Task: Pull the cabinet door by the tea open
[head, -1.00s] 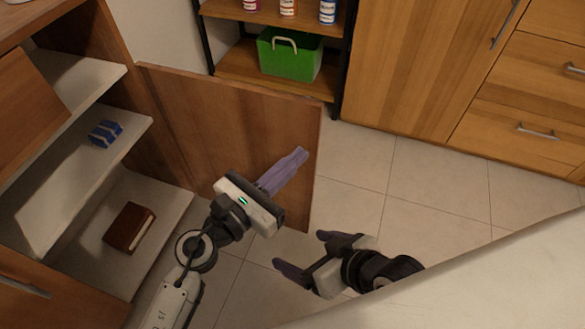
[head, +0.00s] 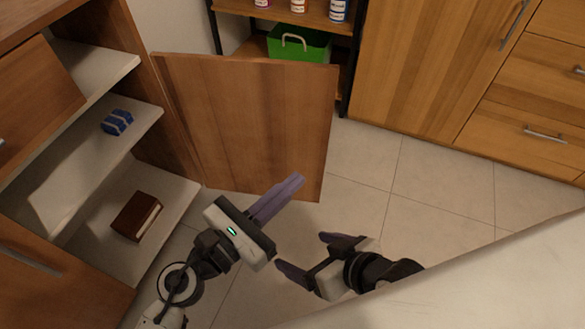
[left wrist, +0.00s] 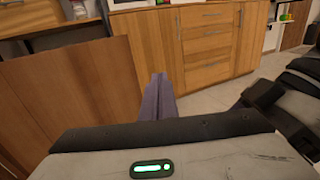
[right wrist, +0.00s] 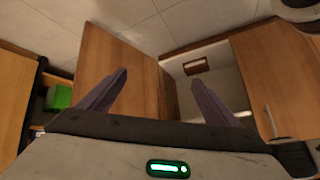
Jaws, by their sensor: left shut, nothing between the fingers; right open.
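The cabinet door (head: 245,115) stands swung wide open on its hinge, beside shelves holding a blue striped box (head: 117,122), perhaps the tea, and a brown book-like box (head: 136,216). The door also shows in the left wrist view (left wrist: 75,105) and right wrist view (right wrist: 120,75). My left gripper (head: 295,180) is shut and empty, in front of the door's lower part; I cannot tell whether it touches. In the left wrist view its fingers (left wrist: 159,85) are together near the door's edge. My right gripper (head: 305,255) is open and empty, lower right of the door.
A rack with a green bin (head: 298,46) and bottles stands behind the door. Wooden cabinets with drawers (head: 520,125) line the back right. A pale surface (head: 500,275) fills the lower right. Tiled floor (head: 400,185) is clear between them. Another door (head: 35,90) partly covers the upper left shelves.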

